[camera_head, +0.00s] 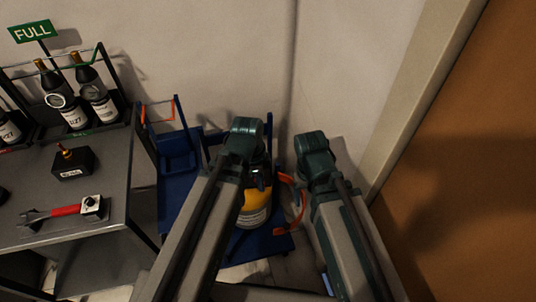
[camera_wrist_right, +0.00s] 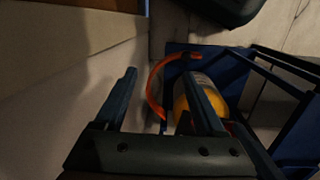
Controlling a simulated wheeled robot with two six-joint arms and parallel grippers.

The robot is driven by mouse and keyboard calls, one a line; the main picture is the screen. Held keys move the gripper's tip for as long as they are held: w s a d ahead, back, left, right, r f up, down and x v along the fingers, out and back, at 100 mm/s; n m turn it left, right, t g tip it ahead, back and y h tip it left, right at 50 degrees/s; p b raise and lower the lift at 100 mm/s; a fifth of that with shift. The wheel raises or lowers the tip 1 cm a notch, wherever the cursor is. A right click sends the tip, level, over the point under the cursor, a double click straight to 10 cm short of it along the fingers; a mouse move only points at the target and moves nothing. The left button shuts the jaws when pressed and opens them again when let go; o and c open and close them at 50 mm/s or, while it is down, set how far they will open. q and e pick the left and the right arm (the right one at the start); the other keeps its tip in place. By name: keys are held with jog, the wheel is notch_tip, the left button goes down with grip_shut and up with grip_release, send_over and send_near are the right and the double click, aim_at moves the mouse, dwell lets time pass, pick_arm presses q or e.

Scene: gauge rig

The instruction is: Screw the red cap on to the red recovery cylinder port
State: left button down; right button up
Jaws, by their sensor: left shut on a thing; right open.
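The recovery cylinder (camera_head: 255,208) stands upright on a blue trolley, yellow with a white label and a dark upper part. Its yellow body (camera_wrist_right: 182,108) also shows in the right wrist view. My left gripper (camera_head: 262,180) is at the cylinder's upper part, mostly hidden behind my own arm. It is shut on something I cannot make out. My right gripper (camera_wrist_right: 162,100) is open, its fingers apart with nothing gripped. In the head view its fingers are hidden behind its wrist, right of the cylinder. I cannot make out the red cap or the red port.
An orange-red curved strap (camera_head: 302,205) stands out right of the cylinder; it shows between my right fingers (camera_wrist_right: 155,90). The blue trolley (camera_head: 178,200) stands beside a grey bench (camera_head: 105,205) with bottles, a red-handled wrench (camera_head: 62,211) and a black block (camera_head: 72,162). A wall and brown door are right.

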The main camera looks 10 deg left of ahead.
pick_arm(q)
jog(key=w+a+f+n+b, duration=0.1)
jog(key=w+f, duration=0.1)
jog(key=w, duration=0.2)
jog(key=w+a+f+n+b, duration=0.1)
jog(key=w+f+b, duration=0.1)
jog(key=w, duration=0.1)
jog(key=w+a+f+n+b, duration=0.1)
jog(key=w+b, duration=0.1)
jog(key=w, duration=0.2)
jog(key=shift+w+a+f, duration=0.1)
jog(key=shift+w+f, duration=0.2)
jog(key=shift+f, duration=0.1)
jog(key=shift+w+a, duration=0.1)
jog(key=shift+w, duration=0.1)
jog(key=shift+s, duration=0.1)
notch_tip(320, 180, down, 5)
jog(key=b, duration=0.5)
jog(key=shift+f, duration=0.1)
jog(key=shift+f+b, duration=0.25)
jog(key=shift+b, duration=0.05)
jog(key=shift+f+b, duration=0.95)
jog(key=shift+f, duration=0.1)
dwell(1.0)
